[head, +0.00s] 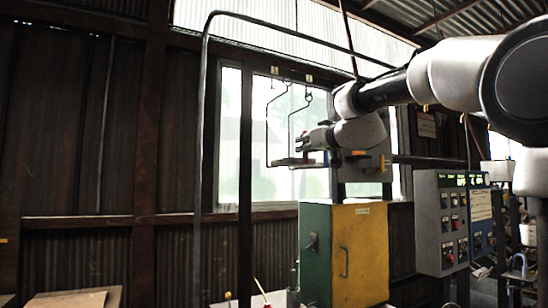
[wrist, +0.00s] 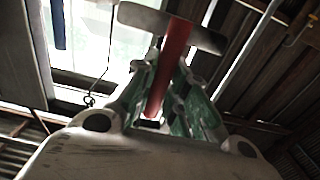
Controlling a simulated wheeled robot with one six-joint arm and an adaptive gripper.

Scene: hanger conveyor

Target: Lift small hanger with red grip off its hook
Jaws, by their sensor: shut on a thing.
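In the wrist view, my gripper (wrist: 168,80) has its green-lined fingers closed on both sides of a red grip (wrist: 178,55). The red grip is an upright bar joined to a flat grey plate at its far end. In the head view, the small hanger with the red grip (head: 290,125) is a bent wire frame, and my gripper (head: 308,140) is at its lower part. Its wire top is near a hook below the rail, and I cannot tell whether the two touch. The red grip is mostly hidden there by my gripper.
A blue strip (wrist: 58,22) shows in the wrist view. Below stand a yellow-fronted green cabinet (head: 361,255) and a grey control panel (head: 450,225). A dark pipe frame (head: 203,120) stands left; open room lies before the window.

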